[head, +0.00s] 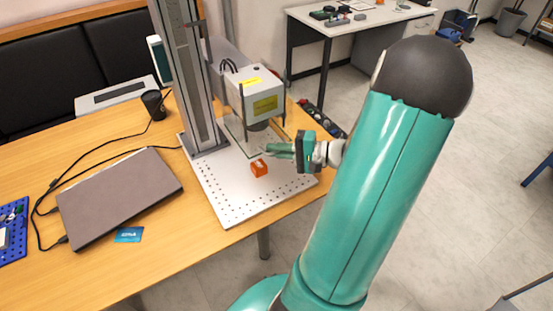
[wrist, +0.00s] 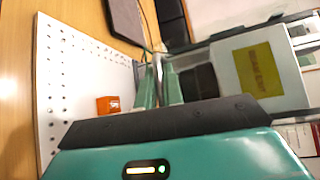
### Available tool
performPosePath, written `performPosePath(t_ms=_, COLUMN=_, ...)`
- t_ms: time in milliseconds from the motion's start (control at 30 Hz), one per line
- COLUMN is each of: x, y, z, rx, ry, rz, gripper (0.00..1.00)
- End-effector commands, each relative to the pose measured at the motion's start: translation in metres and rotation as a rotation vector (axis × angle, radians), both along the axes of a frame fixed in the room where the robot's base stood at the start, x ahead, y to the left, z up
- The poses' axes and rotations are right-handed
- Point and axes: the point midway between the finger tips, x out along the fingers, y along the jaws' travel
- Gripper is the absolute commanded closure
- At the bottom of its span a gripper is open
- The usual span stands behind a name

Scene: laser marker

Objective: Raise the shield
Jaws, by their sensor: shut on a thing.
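The laser marker (head: 256,95) has a grey box head with yellow labels on a tall metal column. A clear shield (head: 238,133) hangs below the head, over the perforated white base plate. My gripper (head: 270,148) reaches in from the right, level with the shield's lower part, above the plate. Its fingers are close together and shut on the shield's edge. In the wrist view the fingers (wrist: 156,82) point up the picture, with the marker head (wrist: 253,70) to their right. The thin clear shield is hard to make out there.
A small orange block (head: 259,168) sits on the base plate (head: 240,205) just below my gripper. A closed laptop (head: 118,197), a blue card (head: 129,235), cables and a black cup (head: 154,104) lie to the left on the wooden table. Floor is open at right.

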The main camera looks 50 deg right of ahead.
Motion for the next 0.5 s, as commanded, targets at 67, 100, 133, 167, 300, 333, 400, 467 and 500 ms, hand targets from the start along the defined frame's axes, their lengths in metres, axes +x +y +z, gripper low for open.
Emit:
performPosePath(t_ms=67, x=-0.0001, y=-0.0014, z=0.0020, rx=-0.002, ry=0.000, rz=-0.004, gripper=1.00)
performPosePath(t_ms=100, x=-0.0001, y=-0.0013, z=0.0020, rx=-0.002, ry=0.000, rz=-0.005, gripper=1.00)
performPosePath(t_ms=133, x=-0.0001, y=-0.0012, z=0.0019, rx=-0.002, ry=0.000, rz=-0.005, gripper=1.00)
performPosePath(t_ms=167, x=-0.0001, y=-0.0011, z=0.0018, rx=-0.002, ry=0.000, rz=-0.005, gripper=1.00)
performPosePath(t_ms=300, x=-0.0001, y=-0.0005, z=0.0016, rx=-0.002, ry=0.000, rz=-0.006, gripper=1.00)
performPosePath(t_ms=333, x=-0.0003, y=-0.0003, z=0.0016, rx=-0.002, ry=0.000, rz=-0.006, gripper=0.85)
performPosePath(t_ms=400, x=-0.0002, y=0.0007, z=0.0014, rx=-0.002, ry=0.000, rz=-0.005, gripper=0.72)
performPosePath(t_ms=467, x=-0.0002, y=0.0012, z=0.0014, rx=-0.002, ry=0.000, rz=-0.004, gripper=0.70)
performPosePath(t_ms=500, x=-0.0002, y=0.0015, z=0.0014, rx=-0.002, ry=0.000, rz=-0.004, gripper=0.70)
